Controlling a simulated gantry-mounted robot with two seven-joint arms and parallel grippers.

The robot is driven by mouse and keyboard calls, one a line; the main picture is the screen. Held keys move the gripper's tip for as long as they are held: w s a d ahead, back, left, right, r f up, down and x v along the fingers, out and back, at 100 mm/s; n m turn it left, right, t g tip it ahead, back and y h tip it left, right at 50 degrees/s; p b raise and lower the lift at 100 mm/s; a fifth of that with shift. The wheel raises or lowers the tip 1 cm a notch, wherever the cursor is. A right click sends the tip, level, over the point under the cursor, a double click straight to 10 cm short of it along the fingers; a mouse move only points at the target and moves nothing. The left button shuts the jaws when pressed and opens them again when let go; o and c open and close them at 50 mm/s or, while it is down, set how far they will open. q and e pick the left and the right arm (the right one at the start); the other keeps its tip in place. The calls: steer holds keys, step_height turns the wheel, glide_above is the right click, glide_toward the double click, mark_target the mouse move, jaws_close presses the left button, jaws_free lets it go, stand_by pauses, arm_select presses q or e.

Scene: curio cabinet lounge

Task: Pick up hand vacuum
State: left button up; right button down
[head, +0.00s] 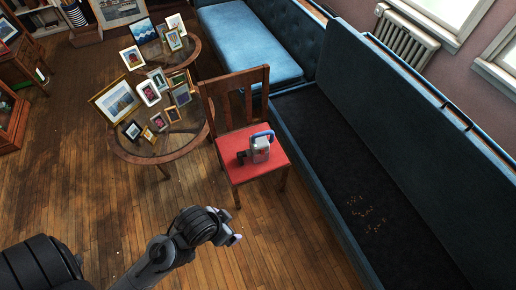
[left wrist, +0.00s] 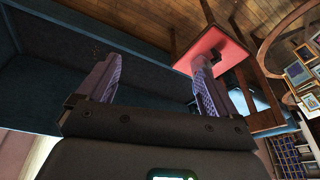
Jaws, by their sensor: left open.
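The hand vacuum (head: 260,151) is grey and white with a blue handle and a dark nozzle pointing left. It rests on the red seat (head: 275,168) of a wooden chair (head: 233,94). My left gripper (head: 236,240) is in front of the chair, apart from the vacuum. In the left wrist view my left gripper (left wrist: 157,80) has its two fingers spread with nothing between them. The red seat (left wrist: 222,42) shows there beyond the right finger. I cannot make out the vacuum clearly in that view. My right gripper is not in view.
Round tables (head: 132,157) crowded with picture frames (head: 115,102) stand left of the chair. A blue bench (head: 332,130) runs along the right, with crumbs (head: 368,212) on its dark seat. The wooden floor (head: 95,205) in front of the chair is clear.

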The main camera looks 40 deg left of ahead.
arm_select(q)
steer(key=shift+d, duration=0.1)
steer(key=shift+c, duration=0.2)
steer(key=c, duration=0.6)
